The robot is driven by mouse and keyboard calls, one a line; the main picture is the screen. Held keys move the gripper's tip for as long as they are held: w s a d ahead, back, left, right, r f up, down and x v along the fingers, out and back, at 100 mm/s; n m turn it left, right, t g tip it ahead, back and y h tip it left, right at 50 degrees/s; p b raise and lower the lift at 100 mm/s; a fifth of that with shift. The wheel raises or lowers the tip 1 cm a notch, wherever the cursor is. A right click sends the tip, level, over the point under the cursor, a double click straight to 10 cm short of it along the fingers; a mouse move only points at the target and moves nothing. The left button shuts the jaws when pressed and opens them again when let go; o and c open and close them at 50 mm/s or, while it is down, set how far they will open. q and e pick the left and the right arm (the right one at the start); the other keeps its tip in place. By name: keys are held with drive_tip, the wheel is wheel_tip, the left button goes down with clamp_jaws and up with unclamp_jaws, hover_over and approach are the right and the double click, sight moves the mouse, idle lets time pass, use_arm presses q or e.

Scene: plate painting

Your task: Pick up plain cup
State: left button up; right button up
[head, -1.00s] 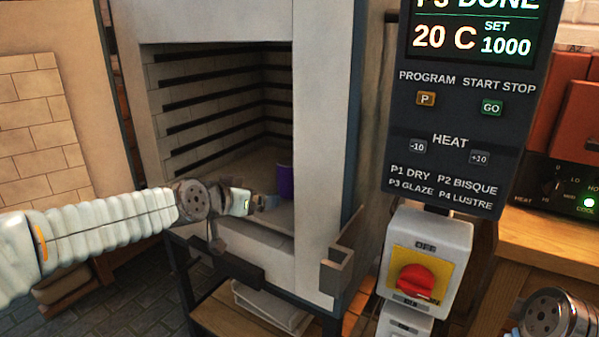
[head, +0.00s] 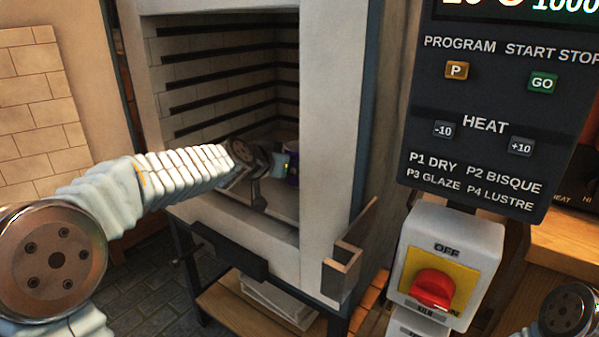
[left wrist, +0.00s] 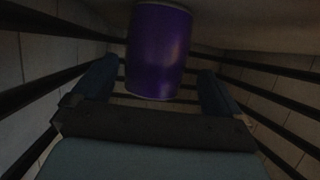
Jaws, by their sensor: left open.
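The cup (left wrist: 158,50) is a plain purple cylinder standing on the kiln floor. In the left wrist view it shows at top centre, just beyond and between the fingers of my left gripper (left wrist: 158,85). The fingers are open, one on each side, and are not closed on it. In the head view my left arm reaches into the kiln, and only a small part of the purple cup (head: 293,172) shows beside the wrist at the chamber's right side. The fingertips are hidden there. My right gripper does not show; only part of my right arm is at the lower right corner.
The kiln's front wall (head: 330,130) stands close to the right of my left arm, and its sill (head: 230,222) runs below. Dark ridges line the chamber walls.

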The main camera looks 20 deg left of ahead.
use_arm(q)
drive_tip(key=x, duration=0.5)
drive_tip(key=shift+w+d, duration=0.1)
drive_tip(key=shift+d, duration=0.2)
drive_tip(key=shift+c, duration=0.5)
drive_tip(key=shift+r, duration=0.1)
drive_tip(key=c, duration=0.9)
